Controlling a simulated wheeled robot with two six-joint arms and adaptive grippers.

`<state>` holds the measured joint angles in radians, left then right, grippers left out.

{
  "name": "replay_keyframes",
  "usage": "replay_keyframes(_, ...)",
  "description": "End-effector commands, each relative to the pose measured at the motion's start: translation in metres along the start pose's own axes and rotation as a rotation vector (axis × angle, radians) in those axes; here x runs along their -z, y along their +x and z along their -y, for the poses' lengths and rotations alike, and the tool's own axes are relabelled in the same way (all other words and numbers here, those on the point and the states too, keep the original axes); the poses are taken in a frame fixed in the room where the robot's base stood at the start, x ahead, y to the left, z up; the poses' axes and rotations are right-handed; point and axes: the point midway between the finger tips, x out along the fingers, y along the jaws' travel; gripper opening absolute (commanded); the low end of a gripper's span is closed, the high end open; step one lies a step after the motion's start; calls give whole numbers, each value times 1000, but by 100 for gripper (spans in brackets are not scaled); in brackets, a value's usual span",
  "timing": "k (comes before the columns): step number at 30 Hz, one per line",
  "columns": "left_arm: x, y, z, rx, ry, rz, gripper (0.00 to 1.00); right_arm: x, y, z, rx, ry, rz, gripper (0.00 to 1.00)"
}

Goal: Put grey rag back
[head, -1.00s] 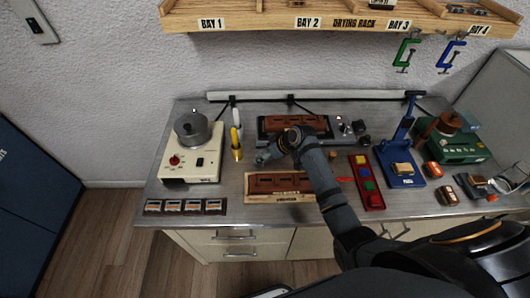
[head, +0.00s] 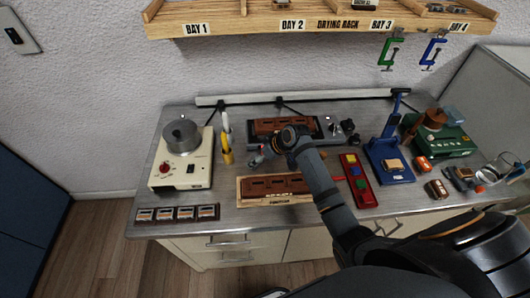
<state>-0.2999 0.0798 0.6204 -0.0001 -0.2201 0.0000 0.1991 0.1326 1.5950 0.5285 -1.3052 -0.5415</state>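I cannot pick out a grey rag with certainty in the head view. My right arm reaches in from the lower right over the bench. Its gripper (head: 258,158) points left, above the bench between a yellow tool and a brown block on a dark fixture. The fingers are small and partly hidden by the wrist, so I cannot tell whether they are open or hold something. My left gripper is out of view.
The grey bench top (head: 225,188) holds a cream heater with a metal pot (head: 182,137), a brown block on a wooden base (head: 275,187), a red tray (head: 358,182), a blue press (head: 391,160) and a green machine (head: 440,135). A wooden drying rack (head: 255,22) hangs above.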

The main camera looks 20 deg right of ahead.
Motion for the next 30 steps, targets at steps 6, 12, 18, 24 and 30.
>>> replay_keyframes(6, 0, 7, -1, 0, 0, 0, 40, -1, -54, -2, -6, -6, 0, 80)
replay_keyframes(12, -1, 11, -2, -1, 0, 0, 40, 0, -90, -1, -4, -4, 0, 80)
replay_keyframes(18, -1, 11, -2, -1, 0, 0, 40, 0, -101, 1, 1, -2, 0, 80)
replay_keyframes(24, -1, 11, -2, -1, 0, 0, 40, 0, -101, 1, 1, -1, 0, 80)
replay_keyframes(30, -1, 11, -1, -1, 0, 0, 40, 0, -101, 0, 0, -1, 0, 80)
